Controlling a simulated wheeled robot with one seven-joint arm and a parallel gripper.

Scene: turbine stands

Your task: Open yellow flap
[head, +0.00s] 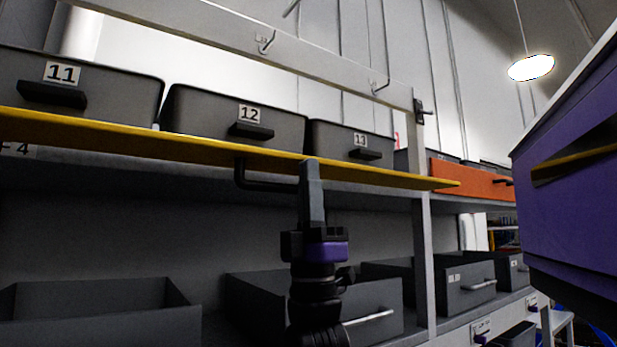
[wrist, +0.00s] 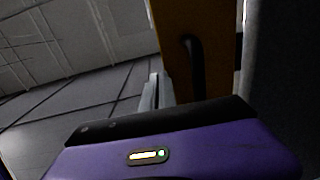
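The yellow flap (head: 205,150) is seen nearly edge-on in the head view, raised and jutting out below the row of upper bins. Its black bar handle (head: 262,184) hangs from its underside. My gripper (head: 311,165) is upright under the flap, just right of the handle, with its tips at the flap's lower edge. Whether they touch it is unclear. In the wrist view the flap (wrist: 172,45) and handle (wrist: 193,62) are ahead, right of my gripper's fingertips (wrist: 155,78). The fingers look close together, with nothing visible between them.
Grey bins (head: 235,118) with number labels stand above the flap. Open grey bins (head: 100,310) sit on the lower shelf. A shelf post (head: 422,230) and an orange flap (head: 470,180) are to the right. A purple body (head: 575,190) fills the right edge.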

